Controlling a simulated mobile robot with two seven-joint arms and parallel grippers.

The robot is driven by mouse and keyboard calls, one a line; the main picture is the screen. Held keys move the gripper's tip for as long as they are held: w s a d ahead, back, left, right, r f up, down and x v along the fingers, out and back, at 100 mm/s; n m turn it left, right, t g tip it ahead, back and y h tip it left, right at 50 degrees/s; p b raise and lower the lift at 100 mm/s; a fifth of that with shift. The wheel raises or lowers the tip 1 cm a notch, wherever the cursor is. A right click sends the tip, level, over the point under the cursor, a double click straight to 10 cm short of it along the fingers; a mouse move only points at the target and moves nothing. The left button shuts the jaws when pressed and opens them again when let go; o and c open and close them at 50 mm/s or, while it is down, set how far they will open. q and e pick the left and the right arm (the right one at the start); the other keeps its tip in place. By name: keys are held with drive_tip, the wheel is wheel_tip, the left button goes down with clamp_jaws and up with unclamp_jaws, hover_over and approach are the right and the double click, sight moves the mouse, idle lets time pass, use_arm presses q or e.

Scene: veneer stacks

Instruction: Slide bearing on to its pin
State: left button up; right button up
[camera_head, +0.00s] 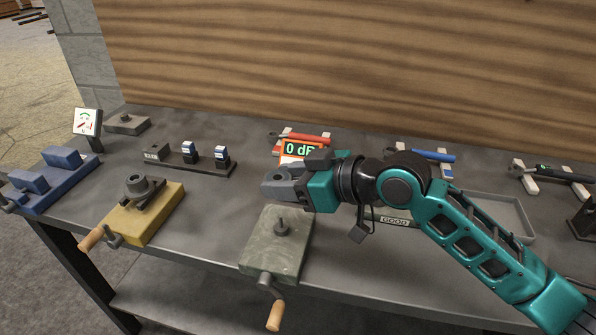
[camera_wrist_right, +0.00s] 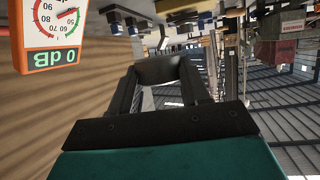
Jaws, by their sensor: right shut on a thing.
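My right gripper (camera_head: 300,178) is shut on a grey bearing (camera_head: 276,185) that sticks out to the left of the jaws. In the right wrist view the two fingers (camera_wrist_right: 158,92) close on the bearing (camera_wrist_right: 157,70), which shows as a dark block between them. My left gripper is not in view.
A yellow block (camera_head: 163,213) with a crank carries a similar grey part (camera_head: 138,186) at left. A grey tray (camera_head: 518,220) lies at right.

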sight(288, 234)
drive_tip(key=shift+f+b, duration=0.55)
drive_tip(key=shift+f, duration=0.6)
wheel_tip(288, 234, down, 2)
drive_tip(key=shift+f+b, duration=0.2)
drive_tip(key=shift+b, duration=1.05)
drive_tip(key=shift+f+b, duration=0.35)
drive_tip(key=shift+f, duration=0.45)
drive_tip(key=shift+p, duration=0.3)
drive_tip(key=shift+f+b, duration=0.9)
drive_tip(key=shift+f, duration=0.7)
drive_tip(key=o, duration=1.2)
